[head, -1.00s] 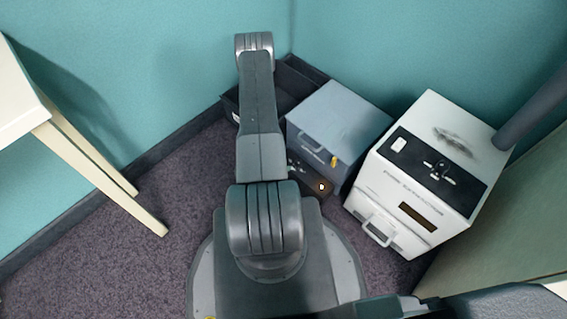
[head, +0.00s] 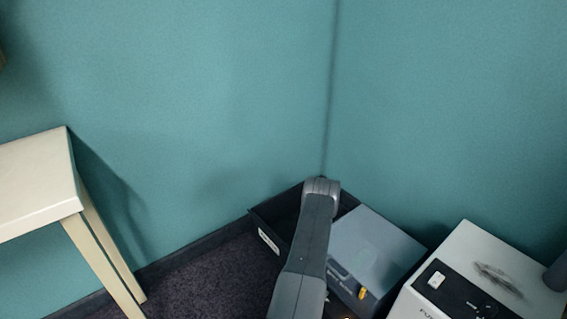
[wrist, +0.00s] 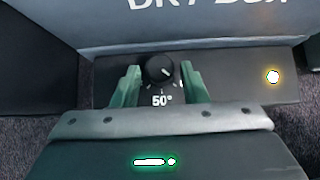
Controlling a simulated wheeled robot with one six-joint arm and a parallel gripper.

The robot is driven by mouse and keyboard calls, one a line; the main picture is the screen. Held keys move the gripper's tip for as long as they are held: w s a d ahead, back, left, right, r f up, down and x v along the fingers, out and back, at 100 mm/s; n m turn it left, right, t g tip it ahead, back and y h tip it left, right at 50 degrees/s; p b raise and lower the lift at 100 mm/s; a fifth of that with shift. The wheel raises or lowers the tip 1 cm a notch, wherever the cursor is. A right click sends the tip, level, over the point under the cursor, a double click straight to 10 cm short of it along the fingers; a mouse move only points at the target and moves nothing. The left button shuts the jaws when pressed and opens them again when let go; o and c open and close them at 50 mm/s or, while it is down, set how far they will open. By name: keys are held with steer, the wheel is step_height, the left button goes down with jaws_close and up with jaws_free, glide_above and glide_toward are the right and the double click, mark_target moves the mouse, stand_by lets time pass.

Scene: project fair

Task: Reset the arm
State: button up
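In the wrist view, my gripper (wrist: 161,72) has its two green fingers spread apart, with a small black round knob (wrist: 159,69) between them. A narrow gap shows on each side of the knob, so the gripper looks open and not closed on it. The knob has a white pointer line and sits on a dark panel (wrist: 235,75) above a "50°" mark. In the head view, my arm (head: 308,240) reaches up toward the corner. My gripper is hidden there.
A grey box (head: 375,245) and a dark open bin (head: 268,222) stand in the wall corner. A white machine (head: 470,265) is at the right. A pale table (head: 35,180) stands at the left. A small light (wrist: 273,76) glows on the dark panel.

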steer(key=shift+x, duration=0.8)
